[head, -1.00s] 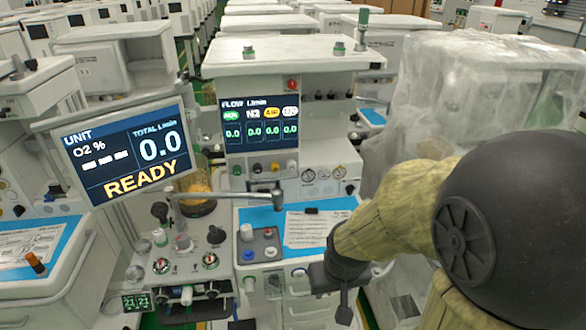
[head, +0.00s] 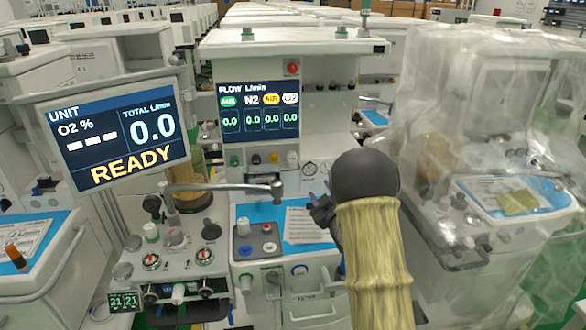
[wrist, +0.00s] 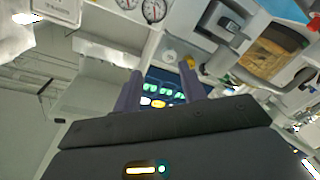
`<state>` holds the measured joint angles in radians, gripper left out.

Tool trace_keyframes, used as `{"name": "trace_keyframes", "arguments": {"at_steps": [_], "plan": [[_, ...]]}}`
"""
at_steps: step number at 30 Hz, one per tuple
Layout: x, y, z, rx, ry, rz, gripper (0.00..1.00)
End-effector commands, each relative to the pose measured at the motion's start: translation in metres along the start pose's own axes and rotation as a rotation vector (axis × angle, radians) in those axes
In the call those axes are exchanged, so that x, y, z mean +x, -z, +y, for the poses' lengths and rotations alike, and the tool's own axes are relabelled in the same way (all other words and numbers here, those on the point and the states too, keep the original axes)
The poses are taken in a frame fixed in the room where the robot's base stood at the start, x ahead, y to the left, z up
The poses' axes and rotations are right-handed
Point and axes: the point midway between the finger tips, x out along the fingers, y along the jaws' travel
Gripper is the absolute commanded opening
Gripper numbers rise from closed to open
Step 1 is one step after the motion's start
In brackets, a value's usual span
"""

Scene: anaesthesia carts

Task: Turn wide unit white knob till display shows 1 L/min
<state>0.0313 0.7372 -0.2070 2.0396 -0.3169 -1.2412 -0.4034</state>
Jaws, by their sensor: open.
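The wide unit stands in the middle of the head view with its flow display (head: 259,110), reading 0.0 in all columns. Below the display is a row of knobs: green, black, yellow and, at the right end, the white knob (head: 292,158). A tilted screen (head: 118,133) at left reads total 0.0 L/min and READY. My gripper (head: 318,205) is right of and below the white knob, apart from it. In the wrist view its open fingers (wrist: 160,78) are empty, with the display (wrist: 160,93) seen between them.
Round gauges (wrist: 153,8) sit near the knob row. A metal arm (head: 225,187) juts across below the knobs. The blue worktop (head: 262,213) holds a grey block with knobs and a paper. A plastic-covered cart (head: 480,110) stands close on the right.

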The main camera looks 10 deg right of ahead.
Motion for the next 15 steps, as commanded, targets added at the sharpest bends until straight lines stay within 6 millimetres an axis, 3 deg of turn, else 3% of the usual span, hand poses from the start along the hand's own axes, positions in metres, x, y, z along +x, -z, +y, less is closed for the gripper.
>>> {"name": "trace_keyframes", "arguments": {"at_steps": [1,6,15], "plan": [[0.006,-0.012,-0.010,-0.036,-0.012,0.065,0.41],[0.012,-0.017,-0.020,-0.125,-0.051,0.257,0.41],[0.011,-0.013,-0.022,-0.152,-0.067,0.329,0.41]]}}
